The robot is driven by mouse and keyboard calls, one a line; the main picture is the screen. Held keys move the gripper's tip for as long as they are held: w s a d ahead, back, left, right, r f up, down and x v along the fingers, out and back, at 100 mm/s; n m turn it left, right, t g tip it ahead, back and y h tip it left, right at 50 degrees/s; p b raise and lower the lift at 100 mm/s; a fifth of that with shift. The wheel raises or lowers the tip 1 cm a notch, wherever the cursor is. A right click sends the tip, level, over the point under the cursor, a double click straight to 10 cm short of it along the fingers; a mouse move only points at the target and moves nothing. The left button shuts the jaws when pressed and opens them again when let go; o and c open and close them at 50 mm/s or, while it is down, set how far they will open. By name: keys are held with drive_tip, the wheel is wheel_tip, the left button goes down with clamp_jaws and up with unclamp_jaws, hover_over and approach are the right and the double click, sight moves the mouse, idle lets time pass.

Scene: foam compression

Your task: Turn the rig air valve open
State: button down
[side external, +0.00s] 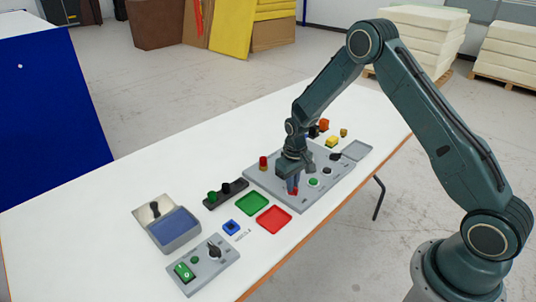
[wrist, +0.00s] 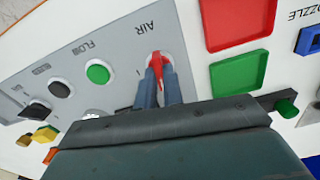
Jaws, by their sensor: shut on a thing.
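The rig air valve is a red handle (wrist: 157,62) on the grey panel (wrist: 130,60), beside the printed word AIR in the wrist view. My gripper (wrist: 160,78) is shut on the red handle, with one finger on each side of it. In the side external view my gripper (side external: 293,184) points down at the panel (side external: 262,180), and a bit of red (side external: 295,191) shows at its fingertips. The fingers hide part of the handle, and I cannot tell exactly how far it is turned.
A green button (wrist: 98,74) under FLOW and a black knob (wrist: 35,111) share the panel. A red tray (side external: 273,219) and a green tray (side external: 251,203) lie close by. A red-topped post (side external: 263,163) stands on the panel.

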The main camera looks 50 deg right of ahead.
drive_tip(key=m, duration=0.8)
drive_tip(key=shift+m, duration=0.3)
drive_tip(key=m, duration=0.4)
drive_tip(key=shift+m, duration=2)
drive_tip(key=c, duration=1.5)
unclamp_jaws()
drive_tip(key=shift+r, duration=0.1)
